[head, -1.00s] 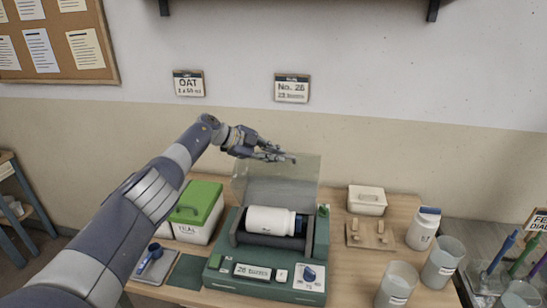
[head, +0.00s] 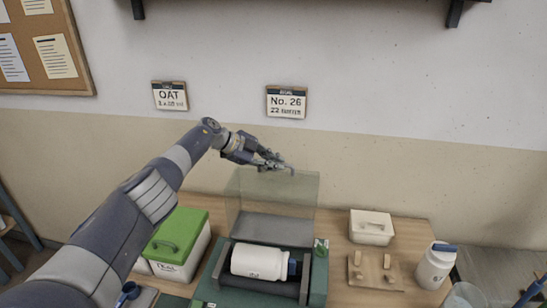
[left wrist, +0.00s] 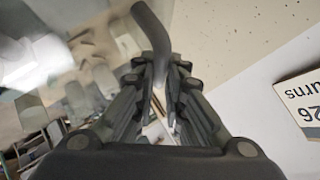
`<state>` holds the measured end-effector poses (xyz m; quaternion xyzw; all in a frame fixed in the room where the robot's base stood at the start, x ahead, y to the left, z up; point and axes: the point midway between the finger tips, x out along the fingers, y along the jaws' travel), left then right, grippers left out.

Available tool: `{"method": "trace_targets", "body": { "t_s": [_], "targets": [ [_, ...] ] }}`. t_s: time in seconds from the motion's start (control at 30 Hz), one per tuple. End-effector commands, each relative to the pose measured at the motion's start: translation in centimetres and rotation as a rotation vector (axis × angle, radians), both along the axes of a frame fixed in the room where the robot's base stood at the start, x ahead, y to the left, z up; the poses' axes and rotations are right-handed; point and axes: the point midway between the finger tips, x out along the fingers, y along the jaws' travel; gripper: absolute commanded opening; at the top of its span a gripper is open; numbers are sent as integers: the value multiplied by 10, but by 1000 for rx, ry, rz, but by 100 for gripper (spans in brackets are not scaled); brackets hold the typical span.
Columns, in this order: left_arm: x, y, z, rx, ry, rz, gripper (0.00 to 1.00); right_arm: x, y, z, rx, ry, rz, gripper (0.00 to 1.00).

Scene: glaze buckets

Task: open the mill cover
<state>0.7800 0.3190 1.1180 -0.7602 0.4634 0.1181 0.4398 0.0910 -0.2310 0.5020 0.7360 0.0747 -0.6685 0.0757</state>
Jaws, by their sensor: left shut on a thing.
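The mill (head: 316,278) is a green machine on the table with a white jar (head: 258,261) lying on its rollers. Its clear mill cover (head: 284,188) stands raised behind the jar, so the jar is uncovered. My left gripper (head: 279,166) is at the top edge of the cover, shut on its handle. In the left wrist view, the dark curved handle (left wrist: 150,27) runs between the fingers of my left gripper (left wrist: 161,68). The front of the mill is cut off by the head view's lower edge. My right gripper is not in view.
A green-lidded box (head: 180,235) stands left of the mill, close under my left arm. To the right are a pale lidded box (head: 371,228), a wooden stand (head: 375,272) and a white bottle (head: 436,267).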

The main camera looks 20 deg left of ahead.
Motion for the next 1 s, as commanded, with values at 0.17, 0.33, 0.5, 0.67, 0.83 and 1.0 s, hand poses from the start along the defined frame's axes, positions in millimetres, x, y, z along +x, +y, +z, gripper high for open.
{"method": "trace_targets", "body": {
  "t_s": [0.17,0.33,0.5,0.67,0.83,1.0],
  "targets": [
    [3,1,3,-6,3,13,0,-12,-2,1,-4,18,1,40],
    [3,2,3,-7,4,15,0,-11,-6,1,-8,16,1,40],
    [3,2,4,-8,3,14,0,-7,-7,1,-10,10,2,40],
    [3,2,4,-8,3,14,31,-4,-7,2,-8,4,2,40],
    [2,1,2,-6,7,11,31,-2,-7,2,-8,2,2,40],
    [1,2,1,-5,10,10,31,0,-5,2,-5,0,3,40]
  ]
}}
